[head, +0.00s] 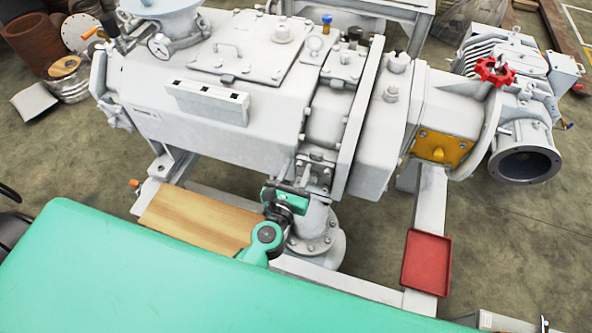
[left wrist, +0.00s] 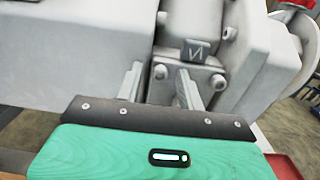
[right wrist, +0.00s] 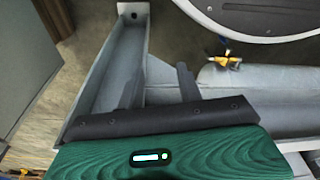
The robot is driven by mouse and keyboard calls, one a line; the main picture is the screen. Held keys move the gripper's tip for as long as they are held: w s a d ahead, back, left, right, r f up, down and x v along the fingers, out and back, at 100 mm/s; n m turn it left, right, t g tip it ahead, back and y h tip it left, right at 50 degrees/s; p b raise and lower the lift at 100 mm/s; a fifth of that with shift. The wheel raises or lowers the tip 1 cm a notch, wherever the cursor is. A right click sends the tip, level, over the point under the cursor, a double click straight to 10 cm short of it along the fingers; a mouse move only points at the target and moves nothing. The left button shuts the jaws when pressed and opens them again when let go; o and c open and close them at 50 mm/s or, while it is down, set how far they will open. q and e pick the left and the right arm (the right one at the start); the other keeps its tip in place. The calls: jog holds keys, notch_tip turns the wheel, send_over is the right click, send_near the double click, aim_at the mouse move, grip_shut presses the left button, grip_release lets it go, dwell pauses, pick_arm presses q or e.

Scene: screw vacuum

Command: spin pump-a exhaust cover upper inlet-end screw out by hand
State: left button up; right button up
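The pump (head: 225,120) is a large light-grey machine. A small bolted grey cover (head: 316,172) is on its near side, above a flanged pipe. In the left wrist view this cover (left wrist: 193,75) has a marked square tag and several screws. One screw (left wrist: 160,72) sits between my left fingertips as seen there. My left gripper (left wrist: 161,68) is open in front of the cover; I cannot tell whether its fingers touch it. In the head view my left gripper (head: 287,198) is just below the cover. My right gripper (right wrist: 157,80) is open and empty, and is not in the head view.
A red tray (head: 427,262) sits at the right on the pump's frame. A wooden board (head: 195,217) lies at the left. A yellow panel (head: 440,148) and red handwheel (head: 495,70) are further right. Grey frame beams (right wrist: 118,50) and a yellow valve (right wrist: 224,62) lie beyond my right gripper.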

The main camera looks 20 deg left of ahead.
pick_arm(q)
jog(key=shift+s, duration=0.2)
